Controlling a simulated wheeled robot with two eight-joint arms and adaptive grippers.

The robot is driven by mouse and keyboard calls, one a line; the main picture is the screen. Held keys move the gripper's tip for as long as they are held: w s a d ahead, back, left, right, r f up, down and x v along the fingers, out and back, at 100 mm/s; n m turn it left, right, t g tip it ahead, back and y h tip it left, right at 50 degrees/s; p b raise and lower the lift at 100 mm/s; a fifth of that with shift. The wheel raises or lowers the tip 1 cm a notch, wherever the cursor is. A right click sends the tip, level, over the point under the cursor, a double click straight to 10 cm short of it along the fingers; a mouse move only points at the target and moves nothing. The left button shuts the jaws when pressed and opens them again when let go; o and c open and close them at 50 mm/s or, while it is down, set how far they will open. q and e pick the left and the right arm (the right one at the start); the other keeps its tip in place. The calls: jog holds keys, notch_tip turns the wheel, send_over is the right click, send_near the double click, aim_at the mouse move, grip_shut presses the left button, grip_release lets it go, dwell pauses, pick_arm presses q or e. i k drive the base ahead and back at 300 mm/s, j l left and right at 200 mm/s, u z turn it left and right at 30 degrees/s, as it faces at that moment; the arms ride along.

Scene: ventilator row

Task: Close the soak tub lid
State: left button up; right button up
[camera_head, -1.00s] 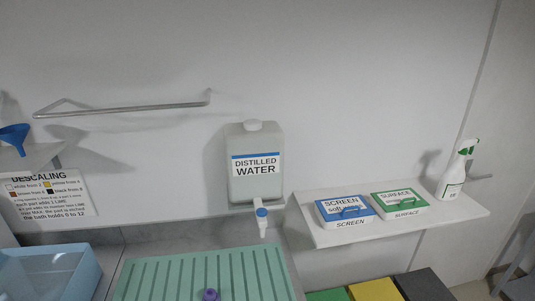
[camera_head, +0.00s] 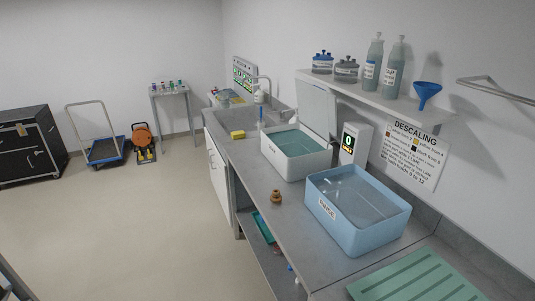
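The soak tub (camera_head: 293,163) is a white open tub on the grey counter, with greenish liquid inside. Its pale lid (camera_head: 317,106) stands up nearly vertical along the tub's wall side, so the tub is open. Neither of my grippers shows in the head view.
A blue RINSE tub (camera_head: 352,232) stands on the counter nearer than the soak tub. A small brown object (camera_head: 276,197) and a yellow sponge (camera_head: 237,134) lie on the counter (camera_head: 262,181). A shelf (camera_head: 380,98) with bottles and a blue funnel (camera_head: 426,93) overhangs at the right.

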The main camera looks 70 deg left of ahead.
aim_at(317, 107)
jog(key=u, duration=0.45)
jog(key=j+u, duration=0.1)
jog(key=u, duration=0.75)
jog(key=j+u, duration=0.1)
jog(key=u, duration=0.8)
jog(key=i+u, duration=0.1)
jog(key=u, duration=0.25)
jog(key=i+j+u, duration=0.1)
jog(key=u, duration=0.25)
jog(key=i+u, duration=0.1)
jog(key=u, duration=0.25)
jog(key=i, duration=2.25)
jog(key=i+z, duration=0.15)
jog(key=i, duration=0.3)
jog(key=i+j+z, duration=0.15)
jog(key=i, duration=0.3)
jog(key=i+j+z, duration=0.15)
jog(key=i, duration=0.25)
jog(key=i+j+z, duration=0.15)
jog(key=i, duration=0.3)
jog(key=j, duration=0.1)
